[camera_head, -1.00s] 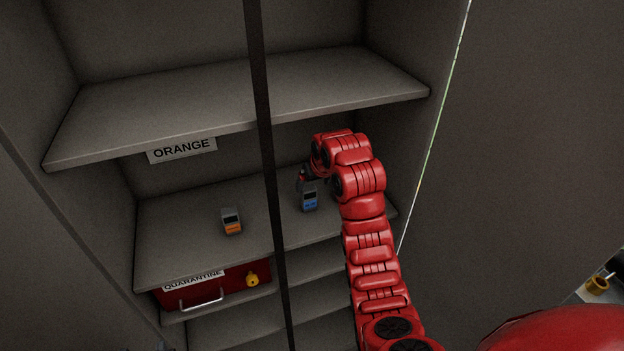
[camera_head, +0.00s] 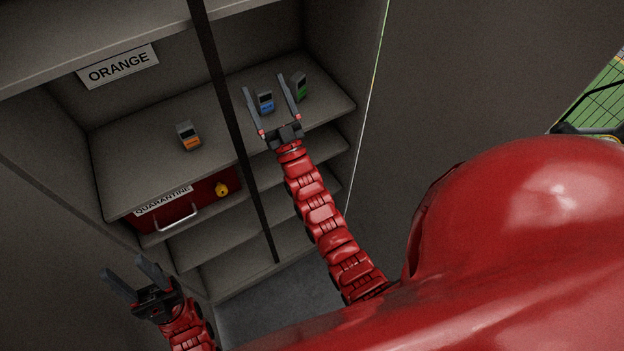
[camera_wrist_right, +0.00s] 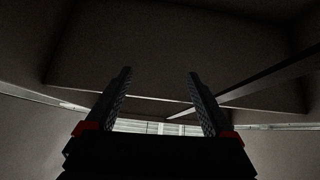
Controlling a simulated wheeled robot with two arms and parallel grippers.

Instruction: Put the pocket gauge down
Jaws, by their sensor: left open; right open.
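Three pocket gauges stand on the shelf below the ORANGE label: one with an orange face (camera_head: 188,136) at the left, one blue (camera_head: 266,102) and one green (camera_head: 300,88) at the right. My right gripper (camera_head: 265,84) is open, its fingers framing the blue gauge in the head view. In the right wrist view nothing is between its open fingers (camera_wrist_right: 159,74), so it is empty and apart from the gauge. My left gripper (camera_head: 122,265) is open and empty, low at the left in front of the cabinet.
A dark upright post (camera_head: 232,115) crosses the cabinet front between the orange and blue gauges. An ORANGE label (camera_head: 118,67) hangs above. A red QUARANTINE drawer (camera_head: 195,205) with a handle and yellow padlock (camera_head: 221,189) is below. Lower shelves (camera_head: 225,240) look bare.

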